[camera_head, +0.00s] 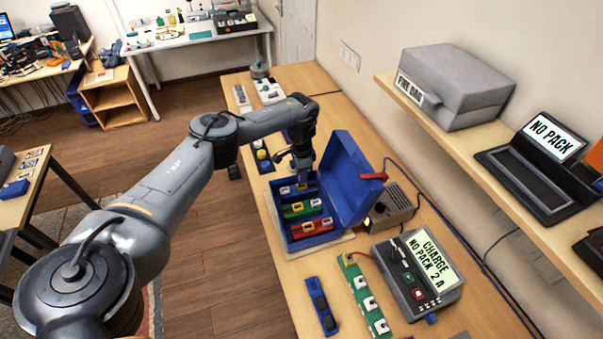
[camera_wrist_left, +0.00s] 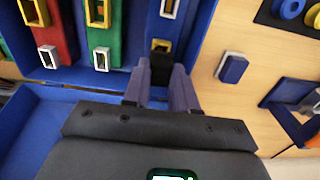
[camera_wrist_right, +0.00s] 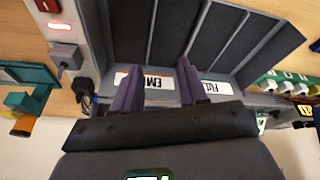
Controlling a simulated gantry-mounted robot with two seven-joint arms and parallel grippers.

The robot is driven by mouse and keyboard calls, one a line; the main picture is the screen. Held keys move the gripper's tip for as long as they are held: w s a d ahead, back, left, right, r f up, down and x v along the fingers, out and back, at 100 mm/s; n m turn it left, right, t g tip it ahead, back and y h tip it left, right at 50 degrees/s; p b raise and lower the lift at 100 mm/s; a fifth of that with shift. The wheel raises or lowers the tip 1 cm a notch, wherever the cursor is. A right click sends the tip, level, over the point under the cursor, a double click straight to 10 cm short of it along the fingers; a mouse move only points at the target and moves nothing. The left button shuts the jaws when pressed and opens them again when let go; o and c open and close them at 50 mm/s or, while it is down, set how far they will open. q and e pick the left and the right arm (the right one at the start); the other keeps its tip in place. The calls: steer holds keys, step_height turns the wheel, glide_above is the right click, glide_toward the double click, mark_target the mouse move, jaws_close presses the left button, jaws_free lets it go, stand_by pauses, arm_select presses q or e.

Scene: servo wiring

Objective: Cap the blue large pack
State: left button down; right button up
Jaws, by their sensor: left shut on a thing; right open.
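The open blue box (camera_head: 284,234) stands on the bench with its lid raised. Inside lie a blue pack (camera_head: 291,190), a green pack (camera_head: 291,211) and a red pack (camera_head: 300,231), side by side. In the left wrist view the blue pack (camera_wrist_left: 178,25) shows a white-framed and a gold-framed terminal. My left gripper (camera_wrist_left: 160,82) is inside the box at the gold-terminal end, shut on a small black piece (camera_wrist_left: 162,66), probably a cap. The piece is against or just beside the gold terminal; I cannot tell if it is seated. My right gripper (camera_wrist_right: 158,78) is open and empty.
In front of the right gripper is a grey slotted rack (camera_wrist_right: 215,40) with labels partly hidden. A charger (camera_head: 411,280) reads NO PACK. A green strip (camera_head: 363,290) and a dark blue module (camera_head: 321,306) lie nearby. The raised lid (camera_head: 350,175) stands close to the left gripper.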

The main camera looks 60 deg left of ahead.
stand_by(0.4)
stand_by(0.3)
arm_select(q)
steer(key=shift+p, duration=0.5)
steer(key=shift+f+b, duration=0.5)
steer(key=shift+f, duration=0.2)
stand_by(0.4)
steer(key=shift+f+b, duration=0.5)
steer(key=shift+f, duration=0.2)
steer(key=c, duration=0.8)
jaws_free()
steer(key=shift+r, duration=0.1)
